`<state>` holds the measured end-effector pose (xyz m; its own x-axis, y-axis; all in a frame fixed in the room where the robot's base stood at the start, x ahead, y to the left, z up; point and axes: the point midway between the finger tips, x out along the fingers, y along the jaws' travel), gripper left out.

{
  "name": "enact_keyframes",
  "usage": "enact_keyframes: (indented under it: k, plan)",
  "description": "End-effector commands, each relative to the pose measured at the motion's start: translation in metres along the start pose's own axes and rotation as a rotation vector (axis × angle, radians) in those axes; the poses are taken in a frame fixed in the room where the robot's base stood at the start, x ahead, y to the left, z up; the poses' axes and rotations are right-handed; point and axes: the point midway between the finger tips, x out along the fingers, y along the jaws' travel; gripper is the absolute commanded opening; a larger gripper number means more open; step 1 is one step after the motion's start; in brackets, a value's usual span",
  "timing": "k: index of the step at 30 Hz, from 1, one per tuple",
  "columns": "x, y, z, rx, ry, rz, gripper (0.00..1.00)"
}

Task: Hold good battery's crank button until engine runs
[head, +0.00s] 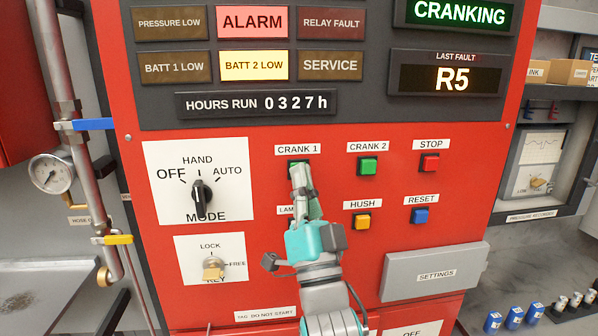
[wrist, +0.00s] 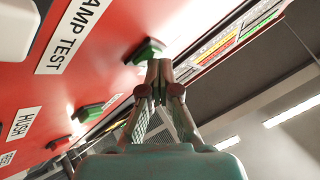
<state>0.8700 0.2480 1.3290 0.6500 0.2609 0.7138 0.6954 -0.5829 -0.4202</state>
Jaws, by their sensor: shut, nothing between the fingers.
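The red engine panel fills the head view. The green CRANK 1 button (head: 294,163) is mostly hidden behind my gripper (head: 300,170). In the wrist view, my shut, empty fingertips (wrist: 158,72) are at the edge of this green button (wrist: 148,50) and appear to touch it. How far it is pressed in I cannot tell. The green CRANK 2 button (head: 368,166) is to the right, clear of my gripper. The display (head: 459,13) reads CRANKING in green. The BATT 2 LOW lamp (head: 254,66) is lit yellow; the BATT 1 LOW lamp (head: 174,68) is dark.
The ALARM lamp (head: 252,22) is lit red. The mode knob (head: 201,197) points up towards HAND. STOP (head: 429,164), HUSH (head: 362,222) and RESET (head: 420,216) buttons lie right of my gripper. The SETTINGS box (head: 435,272) sticks out at lower right.

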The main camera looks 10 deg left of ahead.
Motion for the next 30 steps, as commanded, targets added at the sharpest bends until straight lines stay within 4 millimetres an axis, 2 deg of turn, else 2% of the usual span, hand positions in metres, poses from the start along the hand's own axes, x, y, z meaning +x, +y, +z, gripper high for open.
enact_keyframes:
  k: [30]
  plan:
    - [-0.013, -0.009, -0.009, 0.0, 0.0, 0.0, 0.0]
